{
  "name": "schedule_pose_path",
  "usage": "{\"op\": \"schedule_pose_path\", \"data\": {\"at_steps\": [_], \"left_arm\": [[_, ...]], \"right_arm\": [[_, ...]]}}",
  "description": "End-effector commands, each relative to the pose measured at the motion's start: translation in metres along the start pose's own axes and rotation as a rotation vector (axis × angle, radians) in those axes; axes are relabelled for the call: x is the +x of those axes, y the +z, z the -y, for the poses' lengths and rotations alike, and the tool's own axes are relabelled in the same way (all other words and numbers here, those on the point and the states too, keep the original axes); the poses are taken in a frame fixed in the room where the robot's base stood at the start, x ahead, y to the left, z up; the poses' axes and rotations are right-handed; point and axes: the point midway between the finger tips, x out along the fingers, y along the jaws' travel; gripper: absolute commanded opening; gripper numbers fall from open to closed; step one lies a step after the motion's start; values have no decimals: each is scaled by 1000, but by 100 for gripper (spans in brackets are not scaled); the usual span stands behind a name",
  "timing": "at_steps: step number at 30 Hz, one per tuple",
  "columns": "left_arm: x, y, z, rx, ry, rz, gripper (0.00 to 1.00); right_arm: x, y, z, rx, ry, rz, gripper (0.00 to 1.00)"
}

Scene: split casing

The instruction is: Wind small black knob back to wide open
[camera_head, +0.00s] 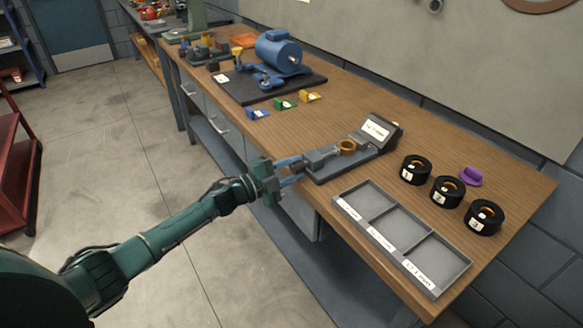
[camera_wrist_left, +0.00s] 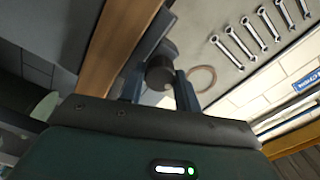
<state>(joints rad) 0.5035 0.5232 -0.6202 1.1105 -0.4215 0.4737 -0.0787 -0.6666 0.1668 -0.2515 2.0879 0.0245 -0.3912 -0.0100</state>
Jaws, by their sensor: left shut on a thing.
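The grey measuring device (camera_head: 352,162) lies along the front edge of the bench, with a tilted display (camera_head: 375,130) at its far end. A copper-coloured ring (camera_head: 347,147) sits on it near the display. My left gripper (camera_head: 294,170) is at the near end of the device, with its blue-grey fingers around the knob, which they mostly hide in the head view. In the left wrist view the small black knob (camera_wrist_left: 160,73) is a dark round cylinder between the two fingers, and the gripper is shut on it. The display's reading is too small to tell. My right gripper is out of view.
A grey three-compartment tray (camera_head: 384,200) stands right of the device, empty. Black rings (camera_head: 448,191) and a purple piece (camera_head: 471,176) lie behind it. Small coloured blocks (camera_head: 284,104) and a blue motor (camera_head: 279,52) on a dark mat stand further back.

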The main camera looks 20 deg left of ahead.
Motion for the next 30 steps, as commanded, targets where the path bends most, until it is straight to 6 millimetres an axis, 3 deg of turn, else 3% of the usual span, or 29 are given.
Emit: {"op": "schedule_pose_path", "data": {"at_steps": [14, 15, 22, 30], "left_arm": [[0, 0, -1, -13, 1, 0, 10], [0, 0, -1, -12, 1, 0, 35], [0, 0, 0, -12, 1, 0, 54], [-2, 0, 0, -11, 1, 0, 54]], "right_arm": [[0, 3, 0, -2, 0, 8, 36], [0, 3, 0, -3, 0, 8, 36], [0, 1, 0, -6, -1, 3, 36], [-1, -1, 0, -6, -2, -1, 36]]}}
